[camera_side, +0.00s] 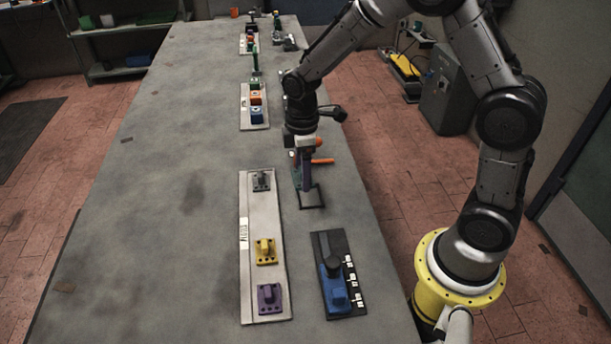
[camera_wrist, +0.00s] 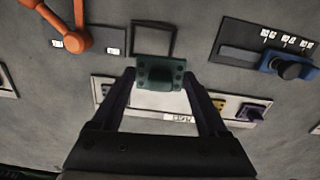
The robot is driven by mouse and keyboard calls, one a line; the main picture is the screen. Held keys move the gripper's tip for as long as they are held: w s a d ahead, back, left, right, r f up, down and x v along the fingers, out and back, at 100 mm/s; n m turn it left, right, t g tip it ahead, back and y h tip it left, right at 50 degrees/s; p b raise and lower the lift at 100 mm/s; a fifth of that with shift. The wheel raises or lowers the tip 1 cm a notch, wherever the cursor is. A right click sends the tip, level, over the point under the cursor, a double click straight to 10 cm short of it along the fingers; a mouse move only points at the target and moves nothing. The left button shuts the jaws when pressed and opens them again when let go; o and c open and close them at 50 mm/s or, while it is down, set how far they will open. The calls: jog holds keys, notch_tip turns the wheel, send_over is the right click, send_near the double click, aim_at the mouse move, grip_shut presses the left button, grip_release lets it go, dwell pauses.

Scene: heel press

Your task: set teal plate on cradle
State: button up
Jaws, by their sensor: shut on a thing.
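My gripper (camera_side: 306,187) points down over the bench, right of the long pale board. In the wrist view my gripper (camera_wrist: 160,82) is shut on the teal plate (camera_wrist: 160,76), a dark green block with small holes, held between both fingertips. In the side view the fingers mostly hide the plate. A thin black square frame (camera_side: 313,207) lies on the bench beside the fingertips; it also shows just beyond the plate in the wrist view (camera_wrist: 153,23). I cannot tell for certain whether this frame is the cradle, or whether the plate touches anything.
The pale board (camera_side: 247,200) carries a grey block (camera_side: 262,180), a yellow block (camera_side: 265,250) and a purple block (camera_side: 269,298). A blue fixture (camera_side: 334,292) sits on a black base at front right. An orange lever (camera_wrist: 75,40) stands near my gripper. The bench's left side is clear.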

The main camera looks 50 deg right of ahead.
aim_at(310, 197)
jog(key=d+f, duration=0.2)
jog(key=shift+d+f+m, duration=0.15)
jog(key=shift+d+m, duration=0.15)
jog(key=shift+m, duration=0.1)
jog(key=shift+f, duration=2.25)
jog(key=shift+f, duration=0.25)
jog(key=o, duration=1.5)
jog(key=shift+s, duration=0.1)
notch_tip(310, 197, up, 14)
jog(key=shift+f, duration=0.1)
